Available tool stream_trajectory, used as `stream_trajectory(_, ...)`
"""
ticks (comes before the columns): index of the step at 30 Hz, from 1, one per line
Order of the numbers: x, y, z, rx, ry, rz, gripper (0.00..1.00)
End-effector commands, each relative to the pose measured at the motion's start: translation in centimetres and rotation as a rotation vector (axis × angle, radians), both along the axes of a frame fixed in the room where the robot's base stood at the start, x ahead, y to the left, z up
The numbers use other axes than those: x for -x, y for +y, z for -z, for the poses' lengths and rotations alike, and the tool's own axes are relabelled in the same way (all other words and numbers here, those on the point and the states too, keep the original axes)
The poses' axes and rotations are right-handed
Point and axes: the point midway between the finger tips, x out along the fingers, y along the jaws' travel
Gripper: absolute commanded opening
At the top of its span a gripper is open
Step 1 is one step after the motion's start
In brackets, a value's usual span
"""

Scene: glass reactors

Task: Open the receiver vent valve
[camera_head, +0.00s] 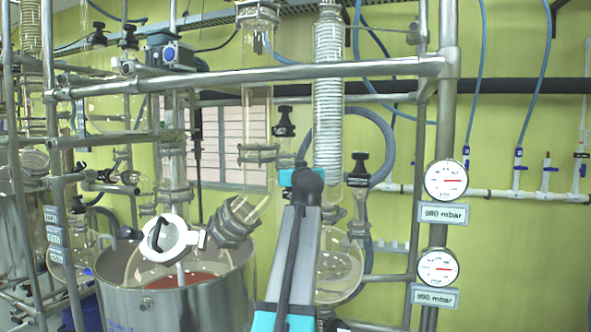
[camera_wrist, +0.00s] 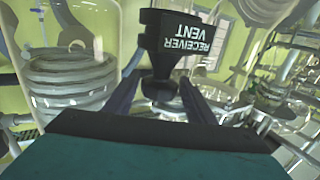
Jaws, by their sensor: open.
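In the wrist view the receiver vent valve shows as a black handle (camera_wrist: 160,88) with a black tag (camera_wrist: 185,42) reading "RECEIVER VENT" upside down. My gripper (camera_wrist: 161,82) is open, with one dark finger on each side of the black handle. I cannot tell whether either finger touches it. In the head view my arm hides the gripper's fingers. A black-topped valve with a dark tag (camera_head: 357,181) stands just right of my arm there; its lettering is too small to read.
A metal frame with a horizontal rail (camera_head: 270,74) surrounds the glassware. A glass column with a coil (camera_head: 328,95) stands close behind my arm. Two gauges (camera_head: 446,180) (camera_head: 437,267) hang on the right post. A steel vessel (camera_head: 175,300) stands lower left. A coiled glass part (camera_wrist: 72,78) is left of my gripper.

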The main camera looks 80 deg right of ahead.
Motion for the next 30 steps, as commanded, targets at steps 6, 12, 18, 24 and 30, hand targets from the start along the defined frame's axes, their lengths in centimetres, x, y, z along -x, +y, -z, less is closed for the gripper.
stream_trajectory(6, -0.03, 0.16, -0.38, 0.000, 0.001, 0.048, 0.52)
stream_trajectory(12, -0.02, 0.13, -0.33, -0.001, 0.002, 0.091, 0.52)
stream_trajectory(18, -0.06, 0.12, -0.34, -0.002, 0.000, 0.133, 0.52)
stream_trajectory(24, -0.06, 0.20, -0.43, 0.002, 0.001, 0.173, 0.52)
stream_trajectory(30, -0.13, 0.08, -0.09, -0.001, 0.002, 0.210, 0.52)
